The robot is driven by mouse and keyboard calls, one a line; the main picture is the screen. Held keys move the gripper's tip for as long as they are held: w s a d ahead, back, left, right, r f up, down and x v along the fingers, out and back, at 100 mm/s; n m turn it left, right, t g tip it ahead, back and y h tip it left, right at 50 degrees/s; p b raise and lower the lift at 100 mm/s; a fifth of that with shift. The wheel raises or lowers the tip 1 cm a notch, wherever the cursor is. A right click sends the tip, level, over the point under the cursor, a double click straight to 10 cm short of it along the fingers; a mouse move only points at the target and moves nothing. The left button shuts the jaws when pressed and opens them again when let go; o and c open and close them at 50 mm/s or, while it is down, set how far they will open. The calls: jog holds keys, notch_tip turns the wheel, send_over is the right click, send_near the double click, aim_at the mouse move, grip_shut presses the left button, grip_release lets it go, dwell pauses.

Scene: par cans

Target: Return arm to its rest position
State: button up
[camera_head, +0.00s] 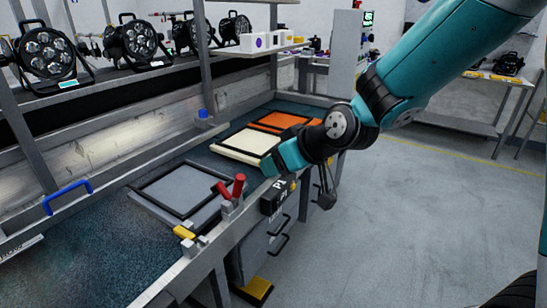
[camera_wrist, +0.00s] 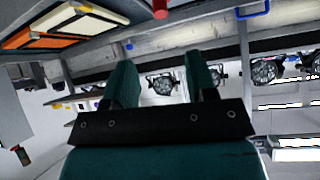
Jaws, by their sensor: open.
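My arm reaches in from the upper right of the head view, teal with black joints, bent at the wrist. My gripper (camera_head: 270,164) is over the front edge of the workbench (camera_head: 85,262), beside the trays. In the wrist view, the two teal fingers of my gripper (camera_wrist: 160,68) stand apart. Nothing is held between them; par cans show in the gap far behind.
Par cans (camera_head: 138,42) stand on the shelf above the bench. A grey tray (camera_head: 172,190), a cream tray (camera_head: 246,144) and an orange tray (camera_head: 278,121) lie on the bench. Red handles (camera_head: 238,186) rise at its front edge. The floor (camera_head: 410,230) at right is clear.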

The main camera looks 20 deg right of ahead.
jog(key=s+a+r+g+p, duration=0.1)
jog(key=s+r+g, duration=0.3)
jog(key=s, duration=0.8)
jog(key=s+a+r+n+g+h+p, duration=0.1)
jog(key=s+r+g+p, duration=0.3)
jog(key=s, duration=0.8)
jog(key=shift+a+r+p, duration=0.3)
jog(key=shift+a+r, duration=0.05)
jog(key=shift+r, duration=0.45)
jog(key=shift+s, duration=0.1)
